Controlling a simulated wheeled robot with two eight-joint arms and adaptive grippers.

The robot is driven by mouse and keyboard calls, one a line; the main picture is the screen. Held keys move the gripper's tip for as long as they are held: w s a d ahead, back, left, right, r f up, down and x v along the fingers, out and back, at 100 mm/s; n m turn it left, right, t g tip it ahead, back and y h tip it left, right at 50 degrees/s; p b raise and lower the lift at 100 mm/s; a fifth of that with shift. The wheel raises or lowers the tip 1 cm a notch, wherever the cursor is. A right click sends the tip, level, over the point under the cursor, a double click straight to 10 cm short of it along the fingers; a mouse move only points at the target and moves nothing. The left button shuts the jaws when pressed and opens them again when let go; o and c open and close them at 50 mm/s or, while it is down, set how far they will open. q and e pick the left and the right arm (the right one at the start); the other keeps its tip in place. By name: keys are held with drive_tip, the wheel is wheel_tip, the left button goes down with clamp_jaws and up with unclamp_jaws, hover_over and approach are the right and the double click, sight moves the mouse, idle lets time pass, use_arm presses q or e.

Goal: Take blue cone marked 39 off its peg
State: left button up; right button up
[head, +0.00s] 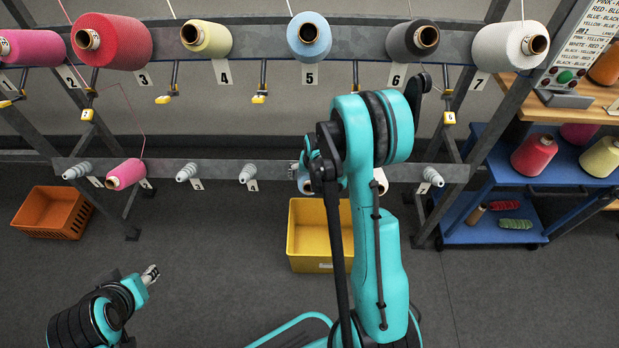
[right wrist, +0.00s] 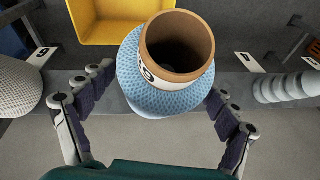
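The blue cone (right wrist: 165,88) fills the middle of the right wrist view, its brown tube end facing the camera. A white label on the tube shows only part of its number. My right gripper (right wrist: 160,95) has one finger on each side of the cone, spread apart; I cannot tell whether they touch it. The peg under the cone is hidden. In the head view the blue cone (head: 305,184) is on the lower rail, mostly hidden by my right arm and gripper (head: 308,170). My left gripper (head: 151,273) is low at the left, away from the rack, holding nothing visible.
A white cone (right wrist: 18,86) sits beside the blue one; a bare peg (right wrist: 285,88) is on the other side. A yellow bin (head: 305,238) stands below the rail. Large cones, including another blue one (head: 309,36), line the upper rail. A blue cart (head: 490,230) stands right.

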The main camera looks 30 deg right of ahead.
sight(309, 183)
drive_tip(key=c, duration=1.4)
drive_tip(key=shift+r, duration=0.1)
drive_tip(key=shift+s+a+r, duration=0.2)
drive_tip(key=shift+s+r, duration=0.15)
drive_tip(key=shift+s+a+r+p, duration=0.45)
drive_tip(key=shift+s+r, duration=0.15)
drive_tip(key=shift+s, duration=0.15)
drive_tip(key=shift+s+a+r+p, duration=0.3)
drive_tip(key=shift+s+a+r, duration=0.15)
drive_tip(key=shift+s+r, duration=0.2)
drive_tip(key=s+a+r+p, duration=0.3)
drive_tip(key=s+a+r, duration=0.1)
drive_tip(key=s+r, duration=0.1)
drive_tip(key=shift+s, duration=0.8)
